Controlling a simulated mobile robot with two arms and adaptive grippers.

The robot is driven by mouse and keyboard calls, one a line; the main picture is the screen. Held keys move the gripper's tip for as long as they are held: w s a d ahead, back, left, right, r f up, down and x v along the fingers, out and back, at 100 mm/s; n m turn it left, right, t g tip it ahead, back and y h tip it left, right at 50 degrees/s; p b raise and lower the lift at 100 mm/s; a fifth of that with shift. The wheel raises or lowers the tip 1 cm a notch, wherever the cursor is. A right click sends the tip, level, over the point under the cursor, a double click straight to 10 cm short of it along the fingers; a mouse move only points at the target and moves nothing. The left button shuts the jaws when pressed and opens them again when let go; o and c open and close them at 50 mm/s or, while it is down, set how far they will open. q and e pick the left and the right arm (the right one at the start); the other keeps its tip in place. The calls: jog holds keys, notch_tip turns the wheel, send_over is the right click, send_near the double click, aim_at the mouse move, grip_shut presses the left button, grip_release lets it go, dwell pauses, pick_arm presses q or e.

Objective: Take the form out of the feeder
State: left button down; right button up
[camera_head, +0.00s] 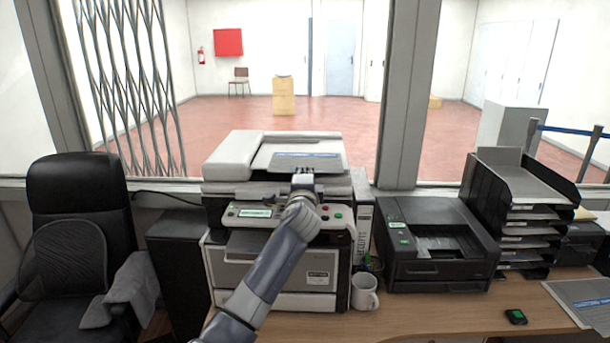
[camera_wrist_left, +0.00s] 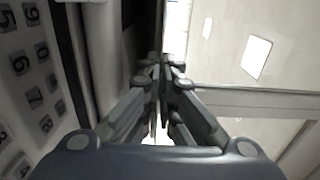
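The form (camera_head: 318,163), a grey sheet with a blue stripe, lies on top of the copier at its feeder (camera_head: 233,156). My left gripper (camera_head: 303,178) is at the form's near edge, above the control panel. In the left wrist view my left gripper's fingers (camera_wrist_left: 164,78) are closed together, and a thin pale strip runs on beyond the tips. They look shut on the form's near edge, though the contact is small and partly hidden. My right gripper is not in view.
A black printer (camera_head: 436,245), a white mug (camera_head: 364,292) and a rack of trays (camera_head: 530,190) stand right of the copier. Another striped sheet (camera_head: 592,300) and a small black device (camera_head: 516,316) lie on the counter. A chair (camera_head: 80,230) is at left.

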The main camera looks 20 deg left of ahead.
pick_arm(q)
jog(key=shift+s+d+r+p, duration=0.15)
jog(key=shift+s+p, duration=0.1)
jog(key=shift+p, duration=0.15)
jog(key=p+v, duration=0.2)
jog(key=shift+s+r, duration=0.15)
jog(key=shift+s, duration=0.55)
jog(key=shift+w, duration=0.1)
jog(key=shift+d, duration=0.1)
jog(key=shift+s+d+r+p, duration=0.3)
jog(key=shift+s+r+p, duration=0.4)
jog(key=shift+s+p, duration=0.4)
jog(key=shift+s+d+r+p, duration=0.25)
jog(key=shift+s+r+p, duration=0.55)
jog(key=shift+p, duration=0.5)
